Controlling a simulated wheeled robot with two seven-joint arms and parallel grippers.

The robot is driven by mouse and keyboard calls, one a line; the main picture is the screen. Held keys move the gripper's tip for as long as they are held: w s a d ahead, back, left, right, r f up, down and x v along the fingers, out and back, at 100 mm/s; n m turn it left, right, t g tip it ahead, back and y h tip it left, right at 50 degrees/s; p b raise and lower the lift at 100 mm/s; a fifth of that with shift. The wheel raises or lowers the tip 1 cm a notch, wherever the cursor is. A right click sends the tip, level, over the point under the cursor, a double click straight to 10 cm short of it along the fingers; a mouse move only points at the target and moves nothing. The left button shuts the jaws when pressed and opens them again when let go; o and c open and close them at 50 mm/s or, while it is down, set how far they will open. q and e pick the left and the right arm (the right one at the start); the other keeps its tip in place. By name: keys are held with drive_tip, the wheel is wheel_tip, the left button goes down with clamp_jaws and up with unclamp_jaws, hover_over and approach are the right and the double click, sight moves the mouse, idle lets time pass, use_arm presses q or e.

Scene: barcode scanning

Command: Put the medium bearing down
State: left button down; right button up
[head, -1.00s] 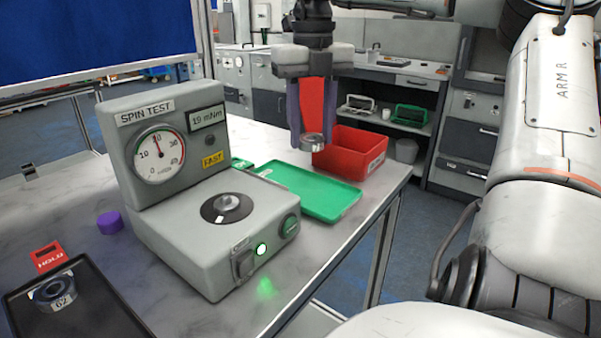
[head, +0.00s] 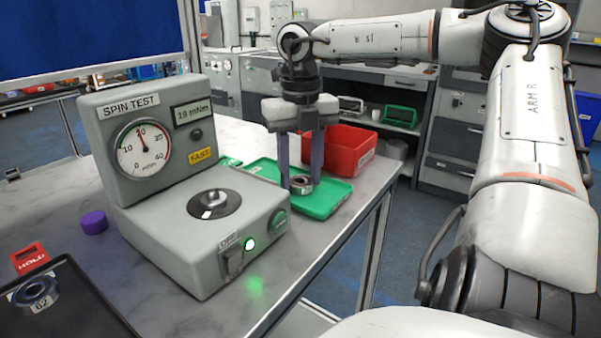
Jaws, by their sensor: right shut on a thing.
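The medium bearing (head: 301,185), a small metal ring, is between the fingertips of my right gripper (head: 302,184). The gripper points down and is shut on it. The bearing is at or just above the green tray (head: 324,204); I cannot tell whether it touches the tray. Another bearing (head: 36,293), marked 62, lies on the black tray (head: 85,310) at the lower left beside a red HOLD tag (head: 28,256). My left gripper is not in view.
The grey spin tester (head: 180,220) with its dial and a lit green light stands left of the green tray. A red bin (head: 346,152) stands behind the tray. A purple cap (head: 94,222) sits left of the tester. The table's right edge is close to the tray.

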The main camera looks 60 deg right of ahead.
drive_tip(key=shift+f, duration=0.2)
drive_tip(key=o, duration=1.1)
drive_tip(key=shift+o, duration=0.2)
drive_tip(key=shift+r, duration=0.3)
wheel_tip(320, 180, up, 12)
drive_tip(key=p, duration=0.2)
drive_tip(key=shift+s+f, duration=0.1)
drive_tip(key=shift+f, duration=0.05)
